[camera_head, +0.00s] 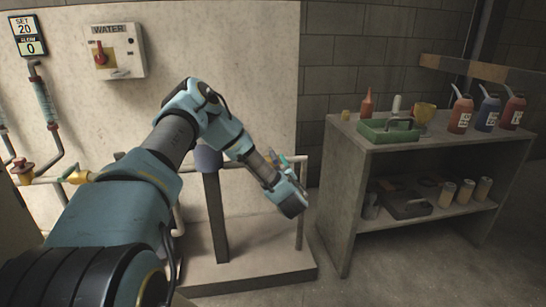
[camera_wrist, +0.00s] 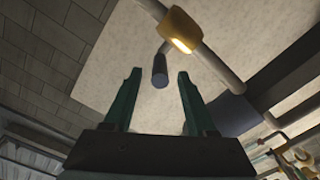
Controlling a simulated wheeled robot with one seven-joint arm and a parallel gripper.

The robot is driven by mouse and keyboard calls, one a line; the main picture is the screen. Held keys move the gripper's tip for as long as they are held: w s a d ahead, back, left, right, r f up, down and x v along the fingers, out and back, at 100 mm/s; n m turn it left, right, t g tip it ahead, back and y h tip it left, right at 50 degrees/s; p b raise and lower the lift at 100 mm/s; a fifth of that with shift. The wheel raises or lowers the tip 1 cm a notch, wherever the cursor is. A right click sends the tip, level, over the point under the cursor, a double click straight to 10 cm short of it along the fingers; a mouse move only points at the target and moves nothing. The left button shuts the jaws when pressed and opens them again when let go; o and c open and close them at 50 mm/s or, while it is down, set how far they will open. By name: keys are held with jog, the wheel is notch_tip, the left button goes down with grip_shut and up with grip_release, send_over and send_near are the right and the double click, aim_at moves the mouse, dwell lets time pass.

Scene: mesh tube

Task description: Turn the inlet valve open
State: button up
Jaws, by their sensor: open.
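In the wrist view a yellow valve body (camera_wrist: 181,30) sits on a pale pipe. A dark grey lever with a rounded end (camera_wrist: 160,70) reaches from it toward the camera. My gripper (camera_wrist: 158,76) is open, with its two green fingers on either side of the lever's end in the picture. The fingers do not grip it, and I cannot tell how deep the lever lies between them. In the head view my wrist hangs in front of the pipe stand, left of the shelf, and hides most of the fingers and valve.
A WATER box (camera_head: 114,51) with a red switch hangs on the pale panel. A shelf unit (camera_head: 345,190) with a green tray (camera_head: 390,131) and several bottles stands at right.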

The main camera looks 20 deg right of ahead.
aim_at(273, 155)
jog(key=w, duration=0.6)
jog(key=shift+w+d, duration=0.3)
jog(key=shift+w, duration=0.1)
grip_shut()
dwell(1.0)
